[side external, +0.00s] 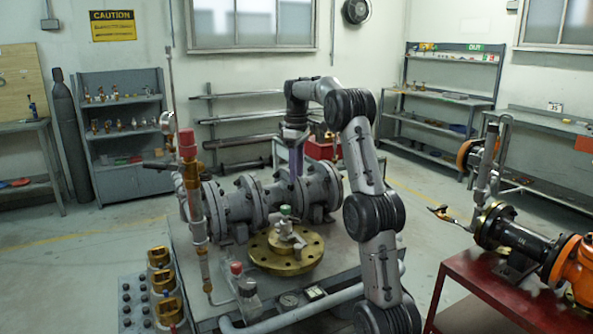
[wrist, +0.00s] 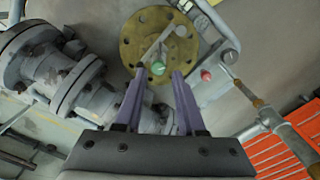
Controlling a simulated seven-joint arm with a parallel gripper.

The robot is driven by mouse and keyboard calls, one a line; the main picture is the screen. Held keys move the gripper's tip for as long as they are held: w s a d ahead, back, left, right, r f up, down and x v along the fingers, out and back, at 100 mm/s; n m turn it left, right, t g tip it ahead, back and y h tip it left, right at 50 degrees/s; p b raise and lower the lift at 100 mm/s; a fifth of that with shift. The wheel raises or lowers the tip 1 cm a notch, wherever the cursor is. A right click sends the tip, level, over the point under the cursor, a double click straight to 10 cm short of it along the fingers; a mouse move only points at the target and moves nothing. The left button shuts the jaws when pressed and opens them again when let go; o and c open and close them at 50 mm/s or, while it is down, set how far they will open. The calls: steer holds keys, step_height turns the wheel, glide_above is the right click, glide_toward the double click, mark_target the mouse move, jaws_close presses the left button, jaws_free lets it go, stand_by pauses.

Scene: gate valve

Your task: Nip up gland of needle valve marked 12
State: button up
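No marking 12 is readable on any valve, so I cannot tell which is the needle valve named. A green-topped valve (side external: 285,211) stands on a round brass flange (side external: 262,252) on the bench; the green top (wrist: 158,68) also shows in the wrist view. A red-knobbed fitting (side external: 237,269) sits at the bench front and shows in the wrist view (wrist: 206,75). A red-topped brass valve (side external: 187,146) tops the left standpipe. My gripper (side external: 297,172) points down above the grey pipework. Its purple fingers (wrist: 157,75) are apart and empty, with the green top between their tips in the picture.
Flanged grey pipework (side external: 255,200) runs across the bench behind the brass flange. A tall standpipe (side external: 200,245) rises at left. A grey pipe (side external: 300,318) edges the bench front. A red table (side external: 470,280) with an orange valve stands right. Brass blocks (side external: 165,280) stand at left.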

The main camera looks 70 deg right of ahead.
mark_target(291, 218)
steer(key=shift+f, duration=0.15)
step_height(291, 218, down, 14)
steer(key=shift+r, duration=0.15)
stand_by(0.6)
jaws_close()
